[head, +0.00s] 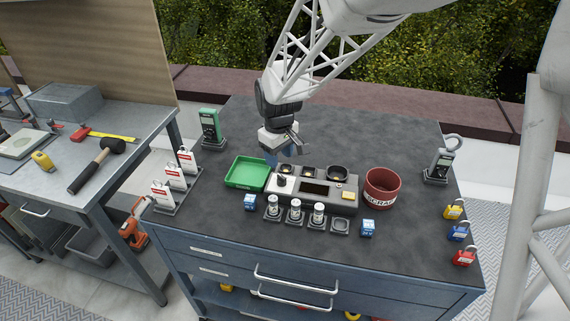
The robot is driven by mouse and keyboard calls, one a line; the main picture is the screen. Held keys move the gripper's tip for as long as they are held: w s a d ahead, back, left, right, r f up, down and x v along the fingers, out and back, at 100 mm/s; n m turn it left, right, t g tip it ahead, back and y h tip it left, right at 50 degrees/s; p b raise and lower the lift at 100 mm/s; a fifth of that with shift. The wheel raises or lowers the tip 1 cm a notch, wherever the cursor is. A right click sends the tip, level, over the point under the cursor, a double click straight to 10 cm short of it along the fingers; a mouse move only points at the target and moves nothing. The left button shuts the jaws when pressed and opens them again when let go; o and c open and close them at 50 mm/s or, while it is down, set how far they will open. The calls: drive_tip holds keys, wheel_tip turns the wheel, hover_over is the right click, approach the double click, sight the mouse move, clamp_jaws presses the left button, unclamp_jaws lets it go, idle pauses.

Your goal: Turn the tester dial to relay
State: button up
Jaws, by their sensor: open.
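The tester (330,201) is a grey box with a dark display, in the middle of the dark cabinet top. A small dark knob (283,181), which looks like its dial, sits at the left end of its face. Its pointer direction and any relay label are too small to read. My gripper (284,156) is open and empty, pointing down behind and above the tester's left end. It looks apart from the knob, though the gap is hard to judge.
A green tray (232,183) stands left of the tester and a red scrap bin (396,187) right of it. Padlocks (459,233) lie at right; tags (175,178) stand at left.

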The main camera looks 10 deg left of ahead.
sight(280, 174)
drive_tip(key=shift+f, duration=0.15)
drive_tip(key=shift+f, duration=3.75)
drive_tip(key=shift+c, duration=0.2)
drive_tip(key=c, duration=0.8)
